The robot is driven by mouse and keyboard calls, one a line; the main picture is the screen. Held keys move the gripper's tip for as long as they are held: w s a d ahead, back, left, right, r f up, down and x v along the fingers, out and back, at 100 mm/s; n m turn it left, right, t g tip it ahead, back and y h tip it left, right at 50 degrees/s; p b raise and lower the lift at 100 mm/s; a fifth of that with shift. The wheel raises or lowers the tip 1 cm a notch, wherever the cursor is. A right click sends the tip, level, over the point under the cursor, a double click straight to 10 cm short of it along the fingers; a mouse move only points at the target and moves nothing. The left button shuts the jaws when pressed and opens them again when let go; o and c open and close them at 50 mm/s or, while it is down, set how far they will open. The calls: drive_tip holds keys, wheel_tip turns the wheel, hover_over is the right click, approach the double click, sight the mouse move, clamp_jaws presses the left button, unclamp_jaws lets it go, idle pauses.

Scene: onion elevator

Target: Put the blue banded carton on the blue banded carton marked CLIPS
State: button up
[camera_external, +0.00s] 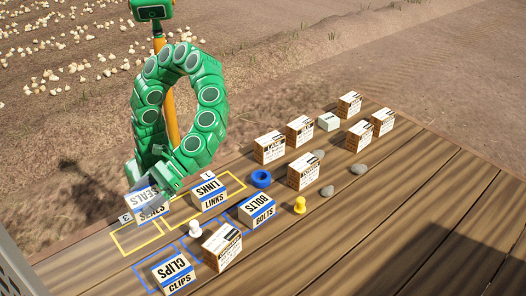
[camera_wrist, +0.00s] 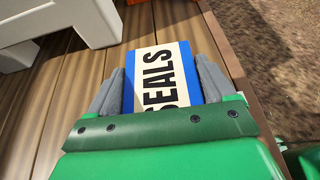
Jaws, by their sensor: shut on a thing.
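The blue banded carton marked SEALS (camera_external: 150,205) is between the fingers of my gripper (camera_external: 149,188) at the left edge of the deck. In the wrist view my gripper (camera_wrist: 160,78) is shut on this SEALS carton (camera_wrist: 163,70), a grey finger on each side. I cannot tell whether the carton touches the deck. The blue banded carton marked CLIPS (camera_external: 173,271) stands inside a blue outline at the front, its top bare. Two more blue banded cartons, LINKS (camera_external: 209,193) and BOLTS (camera_external: 257,210), stand to the right of my gripper.
A brown carton (camera_external: 222,247) and a white peg (camera_external: 195,229) stand close to CLIPS. An empty yellow outline (camera_external: 138,251) lies between SEALS and CLIPS. A blue ring (camera_external: 261,179), a yellow peg (camera_external: 300,205), stones and several brown cartons are farther right. The deck's front right is clear.

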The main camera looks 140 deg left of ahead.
drive_tip(key=r, duration=0.1)
drive_tip(key=w+a+r, duration=0.1)
drive_tip(key=r, duration=0.1)
drive_tip(key=w+a+r, duration=0.1)
drive_tip(key=shift+r, duration=0.35)
drive_tip(key=w+d+f, duration=0.3)
drive_tip(key=w+f, duration=0.1)
drive_tip(key=w, duration=0.4)
hover_over(171, 268)
drive_tip(key=shift+w+f, duration=0.1)
drive_tip(key=shift+f, duration=4.3)
drive_tip(key=shift+f, duration=0.1)
drive_tip(key=o, duration=1.1)
